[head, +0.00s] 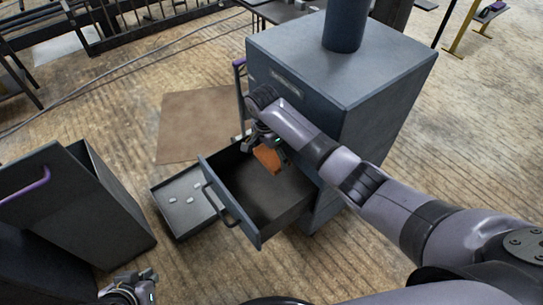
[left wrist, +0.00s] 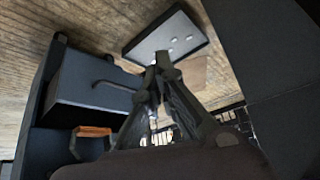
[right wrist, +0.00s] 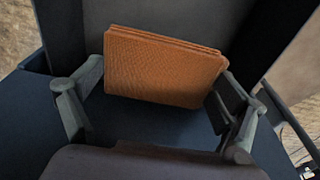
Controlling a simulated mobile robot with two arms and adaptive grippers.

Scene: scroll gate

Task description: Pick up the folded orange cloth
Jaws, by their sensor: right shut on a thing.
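The folded orange cloth (head: 267,158) is a flat, layered square. It fills the upper middle of the right wrist view (right wrist: 160,68) and also shows small in the left wrist view (left wrist: 92,131). My right gripper (head: 266,147) is shut on the cloth, over the back part of the open drawer (head: 232,223). In the right wrist view its fingers stand at either side of the cloth. My left gripper (head: 143,277) is low at the left, away from the cloth. In the left wrist view its fingertips (left wrist: 158,66) meet with nothing between them.
The dark cabinet (head: 345,60) stands behind the drawer. A shallow tray (head: 184,222) with small pale pieces lies left of the drawer. A dark bin with a purple handle (head: 110,215) stands further left. A brown mat (head: 195,125) lies on the floor.

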